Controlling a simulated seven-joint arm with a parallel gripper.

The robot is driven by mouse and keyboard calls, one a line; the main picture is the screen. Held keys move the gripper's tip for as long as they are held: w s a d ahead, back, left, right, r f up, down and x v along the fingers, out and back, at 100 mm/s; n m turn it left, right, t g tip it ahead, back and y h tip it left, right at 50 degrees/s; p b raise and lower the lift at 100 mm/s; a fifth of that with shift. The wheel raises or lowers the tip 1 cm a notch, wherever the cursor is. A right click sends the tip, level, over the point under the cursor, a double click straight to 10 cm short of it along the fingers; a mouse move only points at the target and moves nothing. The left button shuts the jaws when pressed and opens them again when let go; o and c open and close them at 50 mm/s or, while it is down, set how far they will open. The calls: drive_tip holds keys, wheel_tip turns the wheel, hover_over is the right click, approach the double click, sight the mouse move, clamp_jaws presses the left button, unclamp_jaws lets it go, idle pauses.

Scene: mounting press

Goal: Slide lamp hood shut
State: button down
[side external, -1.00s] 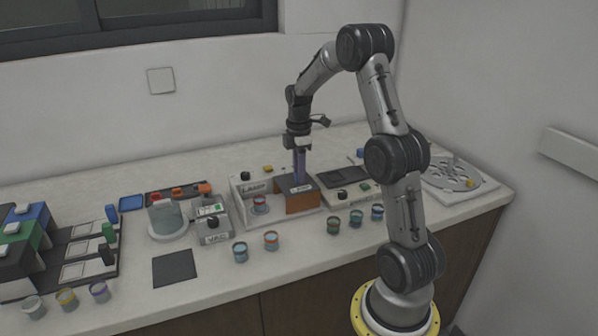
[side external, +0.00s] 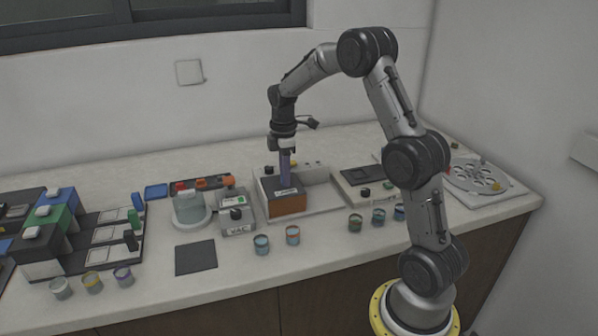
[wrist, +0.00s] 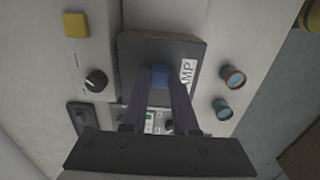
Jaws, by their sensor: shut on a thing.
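The lamp hood (side external: 287,205) is an orange-brown box with a dark top and a white label. It sits at the left end of the white lamp base (side external: 326,200), whose right part is bare. In the wrist view the hood's dark top (wrist: 150,48) shows below my gripper, with part of the label reading "AMP". My gripper (side external: 286,182) points down over the hood. In the wrist view my gripper (wrist: 160,86) is shut on the blue handle (wrist: 160,75) on top of the hood. What is under the hood is hidden.
Two cups (side external: 261,244) (side external: 292,235) stand in front of the base. The VAC box (side external: 236,214) is close on its left. A dark-topped unit (side external: 363,180) and several cups are to the right. A dark mat (side external: 195,257) lies front left.

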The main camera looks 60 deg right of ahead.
drive_tip(key=shift+w+a+r, duration=0.15)
drive_tip(key=shift+w+a, duration=0.1)
drive_tip(key=c, duration=1)
unclamp_jaws()
drive_tip(key=o, duration=0.3)
drive_tip(key=shift+s, duration=0.1)
drive_tip(key=shift+d, duration=0.1)
wheel_tip(320, 180, up, 14)
drive_tip(key=shift+f, duration=0.15)
